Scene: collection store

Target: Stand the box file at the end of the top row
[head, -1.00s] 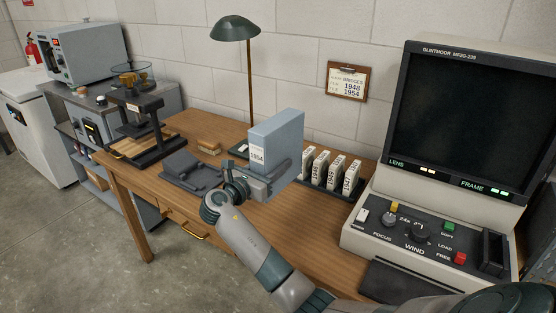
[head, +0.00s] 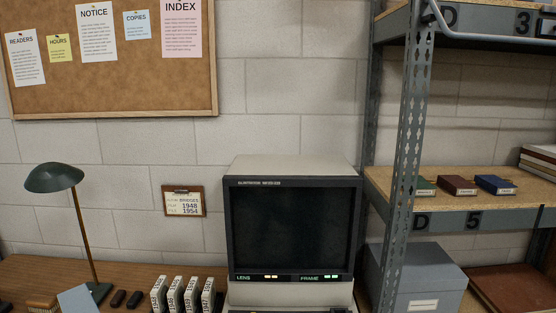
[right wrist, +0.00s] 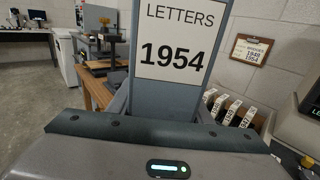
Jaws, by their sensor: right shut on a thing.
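The blue-grey box file (right wrist: 168,100) fills the middle of the right wrist view, upright, with a white label reading LETTERS 1954. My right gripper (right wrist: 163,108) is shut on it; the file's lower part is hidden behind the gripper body. In the head view only a pale blue top corner of the file (head: 78,300) shows at the bottom edge, above the desk. A grey metal rack (head: 408,130) stands at the right; its upper beam (head: 490,38) carries D and 3, and the surface above it is mostly out of frame. My left gripper is in neither view.
The rack's middle shelf (head: 390,185) holds green, maroon and blue boxes (head: 495,185). A grey box (head: 415,280) sits below. The film reader (head: 290,230), white year-marked boxes (head: 175,295) and a lamp (head: 54,178) stand along the desk. A noticeboard (head: 110,90) hangs above.

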